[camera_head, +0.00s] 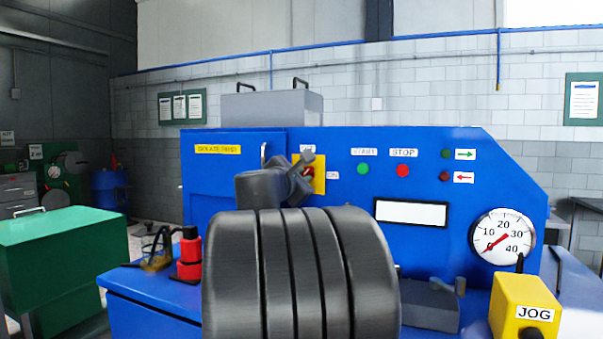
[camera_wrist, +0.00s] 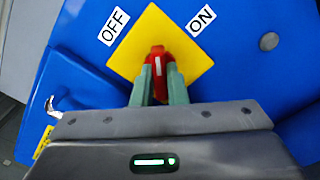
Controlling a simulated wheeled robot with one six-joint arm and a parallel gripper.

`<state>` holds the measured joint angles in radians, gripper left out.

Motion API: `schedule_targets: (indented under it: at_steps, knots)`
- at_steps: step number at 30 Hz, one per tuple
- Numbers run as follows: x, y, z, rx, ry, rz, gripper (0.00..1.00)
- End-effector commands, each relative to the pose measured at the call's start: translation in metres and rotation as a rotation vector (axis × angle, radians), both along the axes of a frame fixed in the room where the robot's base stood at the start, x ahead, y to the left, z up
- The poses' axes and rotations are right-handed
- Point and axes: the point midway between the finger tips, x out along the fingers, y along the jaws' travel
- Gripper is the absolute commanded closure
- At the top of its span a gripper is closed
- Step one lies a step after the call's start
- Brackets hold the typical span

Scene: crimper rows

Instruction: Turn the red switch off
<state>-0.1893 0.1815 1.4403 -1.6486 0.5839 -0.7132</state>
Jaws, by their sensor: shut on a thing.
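The red switch (camera_wrist: 158,59) sits on a yellow square plate (camera_wrist: 188,40) on the blue panel. In the wrist view its white mark points straight up, about midway between the OFF label (camera_wrist: 114,27) and the ON label (camera_wrist: 201,20). My gripper (camera_wrist: 159,78) is shut on the red switch, one pale green finger on each side. In the head view my gripper (camera_head: 305,163) is at the yellow plate (camera_head: 320,176) and mostly covers the switch. There the ON label (camera_head: 333,175) is right of the plate, and the label above is partly hidden.
A green START button (camera_head: 363,168), a red STOP button (camera_head: 403,171) and a dial gauge (camera_head: 502,237) are to the right on the panel. A door handle (camera_head: 264,154) is just left of my gripper. A yellow JOG box (camera_head: 525,305) stands at front right.

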Motion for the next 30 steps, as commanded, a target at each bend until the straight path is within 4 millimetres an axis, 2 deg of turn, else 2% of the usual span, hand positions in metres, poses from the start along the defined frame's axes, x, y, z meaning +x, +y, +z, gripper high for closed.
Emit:
schedule_targets:
  at_steps: [18, 30]
  knots:
    - [0.0003, -0.0002, 0.0006, -0.511, 0.216, 0.001, 1.00]
    - [0.0002, -0.0002, -0.0008, -0.690, 0.288, 0.001, 1.00]
